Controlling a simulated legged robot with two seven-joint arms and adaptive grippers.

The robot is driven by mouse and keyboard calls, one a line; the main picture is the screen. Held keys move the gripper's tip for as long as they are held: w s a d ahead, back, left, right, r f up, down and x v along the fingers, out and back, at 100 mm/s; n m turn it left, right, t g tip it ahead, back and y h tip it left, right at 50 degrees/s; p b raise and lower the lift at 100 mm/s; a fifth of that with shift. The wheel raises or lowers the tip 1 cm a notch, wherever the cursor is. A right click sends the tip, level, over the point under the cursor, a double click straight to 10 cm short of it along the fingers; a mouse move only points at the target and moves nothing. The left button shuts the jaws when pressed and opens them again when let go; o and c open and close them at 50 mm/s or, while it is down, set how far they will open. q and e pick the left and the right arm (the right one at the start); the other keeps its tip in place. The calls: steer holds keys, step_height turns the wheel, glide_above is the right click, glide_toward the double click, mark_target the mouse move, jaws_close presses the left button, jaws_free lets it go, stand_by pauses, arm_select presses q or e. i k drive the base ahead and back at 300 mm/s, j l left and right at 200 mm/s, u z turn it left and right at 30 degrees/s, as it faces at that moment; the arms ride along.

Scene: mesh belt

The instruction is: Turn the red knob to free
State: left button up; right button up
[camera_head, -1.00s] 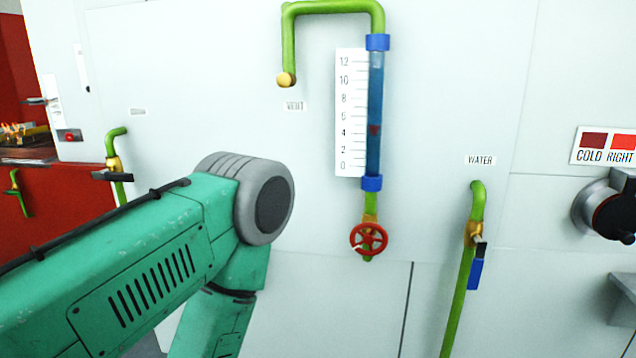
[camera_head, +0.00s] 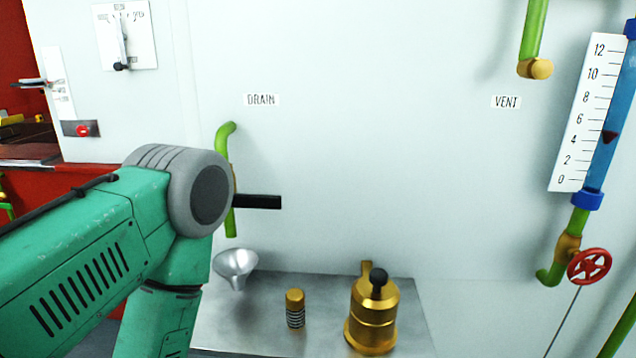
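A small round red knob (camera_head: 82,131) sits on a dark plate on the white panel at the far left. Its markings are too small to read. A red spoked handwheel (camera_head: 590,266) is on the green pipe below the gauge at the right. My green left arm comes in from the left and bends downward at a grey joint, well below and right of the small knob. The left gripper is out of the frame. My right arm and gripper do not show.
A black-handled drain valve (camera_head: 257,202) stands out behind my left arm. A metal shelf (camera_head: 260,310) holds a funnel (camera_head: 235,264), a small brass bottle (camera_head: 295,309) and a brass can (camera_head: 373,316). A lever panel (camera_head: 125,35) is at upper left.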

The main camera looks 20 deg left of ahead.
mark_target(82, 130)
steer(key=j, duration=0.85)
steer(key=i+j+u, duration=0.1)
steer(key=j, duration=0.75)
steer(key=i+j, duration=0.1)
steer(key=j, duration=0.7)
